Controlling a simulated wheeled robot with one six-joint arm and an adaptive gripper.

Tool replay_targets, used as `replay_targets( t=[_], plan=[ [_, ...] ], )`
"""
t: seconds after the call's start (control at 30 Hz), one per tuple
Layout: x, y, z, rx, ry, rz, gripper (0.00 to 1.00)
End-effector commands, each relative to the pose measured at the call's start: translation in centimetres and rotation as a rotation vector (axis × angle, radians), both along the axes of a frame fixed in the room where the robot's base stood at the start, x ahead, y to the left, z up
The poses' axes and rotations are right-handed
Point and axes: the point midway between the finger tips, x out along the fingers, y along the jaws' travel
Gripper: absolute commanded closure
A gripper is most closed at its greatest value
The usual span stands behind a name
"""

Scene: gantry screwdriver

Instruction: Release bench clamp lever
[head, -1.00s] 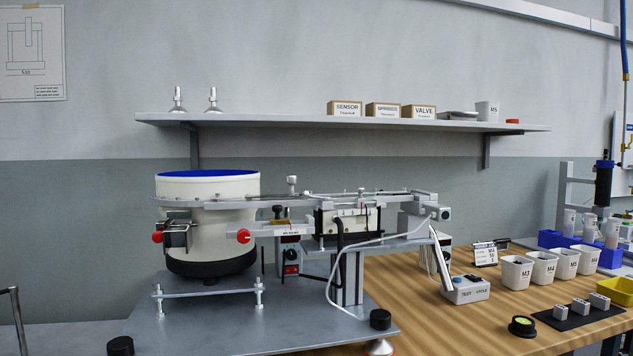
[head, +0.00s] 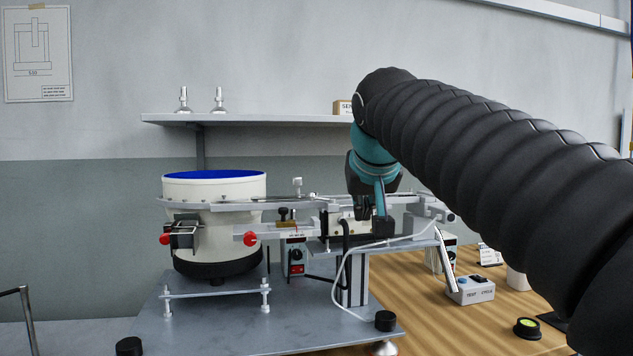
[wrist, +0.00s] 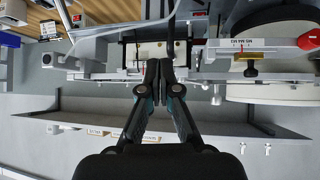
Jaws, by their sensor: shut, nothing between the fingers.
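Two red-knobbed parts show in the head view: one (head: 165,239) on a clamp-like block at the feeder bowl's left, one (head: 250,239) at the end of a grey bar in front of the track. I cannot tell which is the clamp lever. A red knob (wrist: 309,40) also shows at the right of the wrist view. My gripper (head: 371,212) is at the right part of the track, right of and apart from both knobs. In the wrist view my gripper (wrist: 159,68) has its fingers together, with nothing between them. My gripper hides part of the track mechanism.
The white feeder bowl (head: 214,187) and track stand on a grey base plate (head: 215,322). A wall shelf (head: 250,120) runs behind and above. A control box (head: 470,290) sits on the wooden bench at right.

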Motion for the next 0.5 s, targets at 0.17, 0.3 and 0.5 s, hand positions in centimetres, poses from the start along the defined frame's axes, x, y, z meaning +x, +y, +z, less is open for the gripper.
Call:
replay_targets(
  t=[0.17, 0.3, 0.5],
  plan=[
    [3.9, 4.4, 5.7, 0.025, -0.08, 0.016, 1.0],
    [5.4, 6.8, 8.4, 0.046, -0.128, 0.02, 1.0],
    [6.2, 8.4, 10.2, 0.062, -0.162, 0.021, 1.0]
  ],
)
